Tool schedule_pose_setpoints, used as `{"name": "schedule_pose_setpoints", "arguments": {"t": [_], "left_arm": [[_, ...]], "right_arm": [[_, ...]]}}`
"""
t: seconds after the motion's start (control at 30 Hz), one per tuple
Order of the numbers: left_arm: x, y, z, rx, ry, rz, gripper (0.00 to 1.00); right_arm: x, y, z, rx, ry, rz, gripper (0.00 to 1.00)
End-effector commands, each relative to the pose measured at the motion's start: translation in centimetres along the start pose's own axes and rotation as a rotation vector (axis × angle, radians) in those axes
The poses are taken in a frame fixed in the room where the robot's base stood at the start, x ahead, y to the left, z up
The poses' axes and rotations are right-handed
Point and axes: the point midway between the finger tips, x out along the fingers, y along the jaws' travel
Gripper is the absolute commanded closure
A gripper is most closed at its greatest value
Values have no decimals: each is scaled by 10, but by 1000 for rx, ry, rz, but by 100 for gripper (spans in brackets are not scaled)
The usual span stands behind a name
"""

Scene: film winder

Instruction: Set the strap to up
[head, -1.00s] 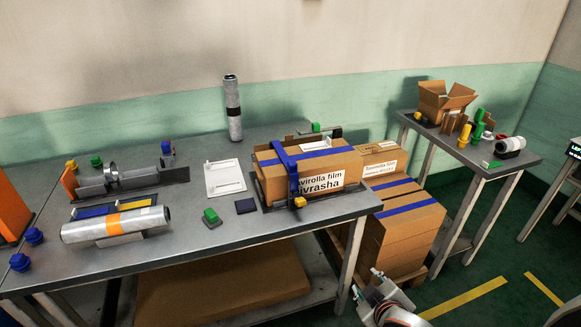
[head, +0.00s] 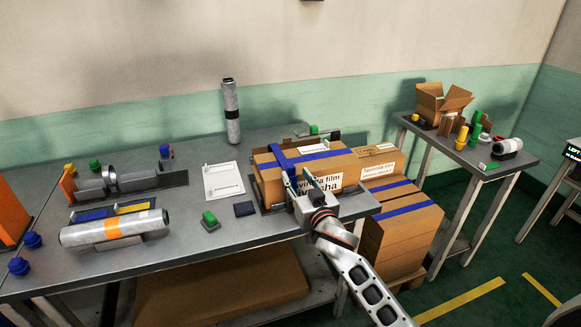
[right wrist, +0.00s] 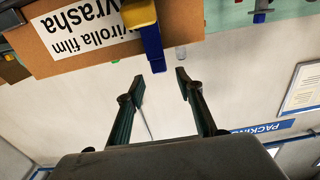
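The blue strap (head: 280,158) crosses the top of a cardboard film box (head: 325,165) at the right end of the table and hangs down its front. Its lower part is hidden behind my right gripper in the head view. In the right wrist view, which is upside down, the strap (right wrist: 152,48) shows with a yellow piece (right wrist: 138,13) against the box front. My right gripper (head: 303,183) is in front of the box. In the wrist view its fingers (right wrist: 170,83) are apart with nothing between them, close to the strap but not visibly touching it. My left gripper is not seen.
A green button (head: 209,218) and dark pad (head: 244,209) sit left of the box. A film roll (head: 115,229) lies at the table's front left. Stacked boxes (head: 400,240) stand right of the table. A white sheet (head: 223,181) lies mid-table.

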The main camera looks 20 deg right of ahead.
Motion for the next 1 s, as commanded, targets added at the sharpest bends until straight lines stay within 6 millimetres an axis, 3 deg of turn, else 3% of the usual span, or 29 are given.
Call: {"name": "schedule_pose_setpoints", "arguments": {"t": [0.2,0.4,0.8,0.93,1.0], "left_arm": [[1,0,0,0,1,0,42],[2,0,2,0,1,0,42],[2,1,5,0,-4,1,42],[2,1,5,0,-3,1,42],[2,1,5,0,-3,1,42]], "right_arm": [[35,0,-1,-2,0,1,64],[56,0,0,-2,-1,1,64],[63,0,0,-3,-2,1,64],[63,0,0,-3,-2,1,95],[63,0,0,-3,-2,1,100]]}}
